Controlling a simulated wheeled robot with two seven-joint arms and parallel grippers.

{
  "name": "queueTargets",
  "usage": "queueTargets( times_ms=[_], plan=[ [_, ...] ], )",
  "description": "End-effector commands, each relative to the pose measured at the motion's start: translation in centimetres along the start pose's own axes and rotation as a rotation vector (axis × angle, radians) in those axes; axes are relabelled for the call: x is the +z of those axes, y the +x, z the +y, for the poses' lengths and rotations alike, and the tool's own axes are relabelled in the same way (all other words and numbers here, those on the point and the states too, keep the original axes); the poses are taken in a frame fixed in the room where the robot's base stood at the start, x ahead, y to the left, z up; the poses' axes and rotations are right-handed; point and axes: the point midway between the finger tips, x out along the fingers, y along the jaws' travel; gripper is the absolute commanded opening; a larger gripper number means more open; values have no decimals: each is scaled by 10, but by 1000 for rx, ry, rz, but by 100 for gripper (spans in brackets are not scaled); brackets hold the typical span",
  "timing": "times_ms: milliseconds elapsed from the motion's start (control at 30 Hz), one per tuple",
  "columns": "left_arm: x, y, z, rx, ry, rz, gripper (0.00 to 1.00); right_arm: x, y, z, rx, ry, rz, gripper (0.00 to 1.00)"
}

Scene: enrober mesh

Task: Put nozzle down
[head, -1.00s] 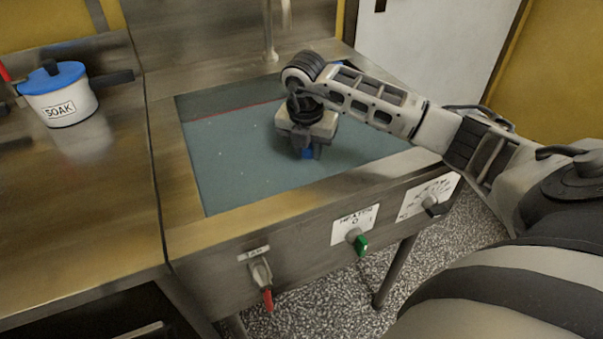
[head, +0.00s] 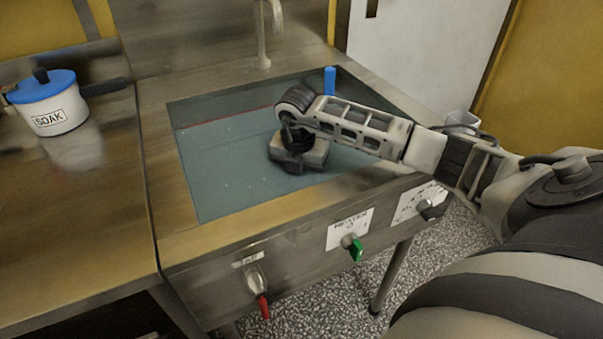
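My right gripper (head: 292,166) is low over the sunken blue-grey basin (head: 222,185) in the steel counter, with its fingers pointing down and tilted. I cannot see between its fingers, so I cannot tell whether it is open or holds anything. No nozzle can be made out for certain. A blue upright cylinder (head: 330,80) shows at the back right of the basin, behind my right forearm and apart from the gripper. My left gripper is not in view.
A white pot marked SOAK with a blue lid (head: 52,103) stands on the left counter. A tap spout (head: 263,40) rises behind the basin. A red-handled tap (head: 261,296) and a green knob (head: 354,248) are on the front panel. The basin's left part is clear.

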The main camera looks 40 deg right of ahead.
Motion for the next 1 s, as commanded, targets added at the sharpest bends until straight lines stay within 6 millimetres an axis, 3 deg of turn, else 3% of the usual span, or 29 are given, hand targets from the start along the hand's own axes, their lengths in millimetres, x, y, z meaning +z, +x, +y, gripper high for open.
queueTargets(
  times_ms=[333, 700, 1000],
  plan=[
    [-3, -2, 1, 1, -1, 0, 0, 1, -13, 1, 3, 0, -2, 46],
    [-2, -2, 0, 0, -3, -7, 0, 1, -89, 1, 5, -1, -3, 46],
    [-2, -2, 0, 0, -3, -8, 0, 1, -122, 0, 0, 0, -1, 46]
  ],
)
